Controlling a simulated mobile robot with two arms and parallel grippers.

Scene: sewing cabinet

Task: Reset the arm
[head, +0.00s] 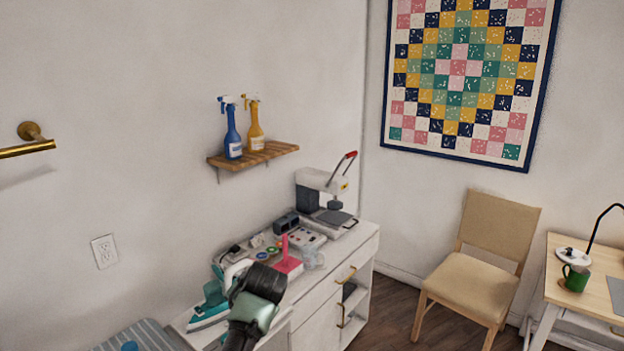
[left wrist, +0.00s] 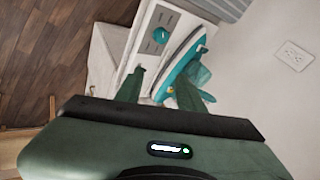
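My left arm (head: 252,308) rises from the bottom of the head view, in front of the white cabinet. Its dark wrist end covers part of the cabinet top, and its fingertips cannot be made out there. In the left wrist view the two fingers of my left gripper (left wrist: 162,84) stand apart with nothing held between them. A teal and white iron (left wrist: 178,72) lies beyond the fingers, partly hidden by one of them; it also shows in the head view (head: 208,313). My right gripper is in neither view.
The white cabinet (head: 320,280) carries a pink-handled tool (head: 287,262), small items and a heat press (head: 325,200). A wall shelf (head: 255,156) above holds two spray bottles. A chair (head: 475,280) and desk (head: 570,255) stand right. Open floor lies between.

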